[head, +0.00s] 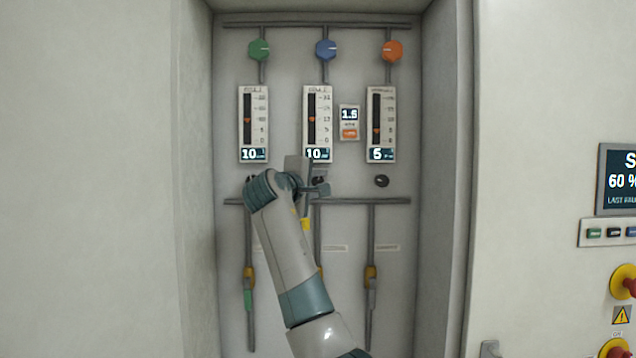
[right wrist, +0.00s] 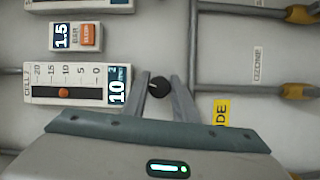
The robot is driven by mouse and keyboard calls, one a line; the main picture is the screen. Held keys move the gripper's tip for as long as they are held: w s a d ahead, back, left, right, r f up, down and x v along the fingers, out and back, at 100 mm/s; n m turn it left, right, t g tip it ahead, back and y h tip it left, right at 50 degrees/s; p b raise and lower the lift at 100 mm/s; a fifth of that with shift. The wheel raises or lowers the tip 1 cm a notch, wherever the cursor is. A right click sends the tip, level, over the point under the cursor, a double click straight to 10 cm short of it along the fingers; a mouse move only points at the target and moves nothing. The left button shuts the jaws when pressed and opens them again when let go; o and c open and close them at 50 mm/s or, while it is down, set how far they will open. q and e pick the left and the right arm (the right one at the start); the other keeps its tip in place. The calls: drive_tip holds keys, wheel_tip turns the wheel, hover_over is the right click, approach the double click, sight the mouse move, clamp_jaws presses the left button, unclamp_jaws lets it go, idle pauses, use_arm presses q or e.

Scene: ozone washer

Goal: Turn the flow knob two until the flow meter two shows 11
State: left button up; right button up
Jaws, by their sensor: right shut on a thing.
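Flow meter two (head: 326,112) is the middle of three white upright meters in the recessed panel. Its display reads 10 in the head view, and it also reads 10 in the right wrist view (right wrist: 42,92). Flow knob two is a small black round knob (right wrist: 159,88) just below that meter; in the head view my gripper partly hides it. My right gripper (head: 317,187) is at the knob, with one finger on each side, shut on it. The knob has a pale pointer mark. My left gripper is not in view.
The left meter (head: 246,122) reads 10 and the right meter (head: 388,120) about 5. A small 1.5 display (head: 349,115) sits between the middle and right meters. Another black knob (head: 381,181) is at right. Pipes run below; recess walls flank both sides.

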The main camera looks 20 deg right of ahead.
drive_tip(key=shift+r, duration=0.1)
idle(0.3)
drive_tip(key=o, duration=1)
drive_tip(key=shift+s, duration=0.1)
